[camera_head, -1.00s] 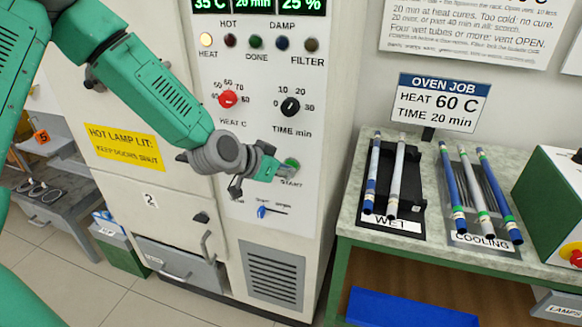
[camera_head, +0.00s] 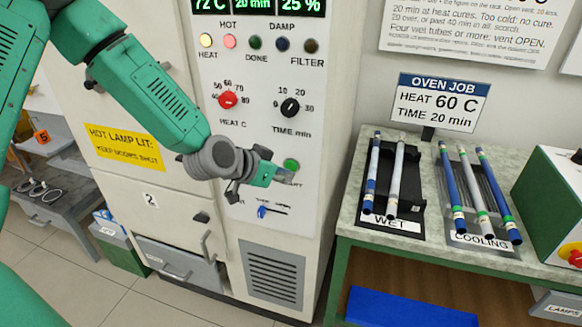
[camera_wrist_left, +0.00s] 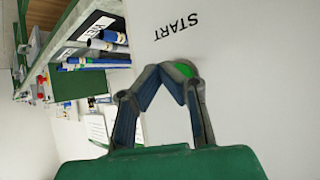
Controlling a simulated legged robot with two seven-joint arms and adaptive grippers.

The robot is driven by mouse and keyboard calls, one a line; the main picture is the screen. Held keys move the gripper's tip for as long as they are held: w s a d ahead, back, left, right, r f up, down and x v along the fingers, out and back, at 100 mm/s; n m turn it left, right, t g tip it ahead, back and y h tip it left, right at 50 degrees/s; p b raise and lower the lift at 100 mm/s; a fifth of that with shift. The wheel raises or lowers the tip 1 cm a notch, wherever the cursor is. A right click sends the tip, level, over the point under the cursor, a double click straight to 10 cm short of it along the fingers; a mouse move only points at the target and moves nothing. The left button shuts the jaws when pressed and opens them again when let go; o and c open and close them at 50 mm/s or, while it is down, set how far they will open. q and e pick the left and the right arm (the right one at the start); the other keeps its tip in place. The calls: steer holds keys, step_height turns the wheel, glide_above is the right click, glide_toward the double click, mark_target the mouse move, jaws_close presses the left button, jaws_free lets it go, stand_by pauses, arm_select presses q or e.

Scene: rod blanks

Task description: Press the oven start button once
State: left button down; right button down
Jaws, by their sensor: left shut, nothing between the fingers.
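The green start button (camera_head: 291,165) is on the white oven's front panel, above its START label. My left gripper (camera_head: 286,178) is shut and empty, with its fingertips just below the button and covering part of the label. In the left wrist view the closed fingertips (camera_wrist_left: 177,72) overlap the green button (camera_wrist_left: 181,68), which shows partly behind them. I cannot tell whether they touch it. The oven display (camera_head: 248,5) reads 72 C, 20 min and 25 %. The HEAT lamp (camera_head: 206,40) and HOT lamp (camera_head: 230,41) are lit. My right gripper is not in view.
A red heat knob (camera_head: 228,99) and black time knob (camera_head: 290,107) sit above the gripper. Right of the oven, a bench (camera_head: 350,214) holds the WET rack (camera_head: 408,205) and COOLING rack (camera_head: 462,205) with rods.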

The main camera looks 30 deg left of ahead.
arm_select(q)
steer(key=s, duration=0.2)
steer(key=s+d+p, duration=0.1)
steer(key=s, duration=0.1)
steer(key=shift+s+d, duration=0.1)
steer(key=shift+s, duration=0.3)
stand_by(0.6)
steer(key=s+d+f+n+g+y+b, duration=0.1)
steer(key=s+f+g, duration=0.4)
steer(key=s+f, duration=0.8)
steer(key=s+d+f+n+g+y+b, duration=0.1)
steer(key=s+d+f+g+y+b, duration=0.1)
steer(key=s+f, duration=1.1)
steer(key=s+g+b, duration=0.1)
steer(key=s+g, duration=0.1)
steer(key=shift+n+g+b, duration=0.35)
steer(key=shift+n+g, duration=0.05)
steer(key=shift+a+f, duration=0.1)
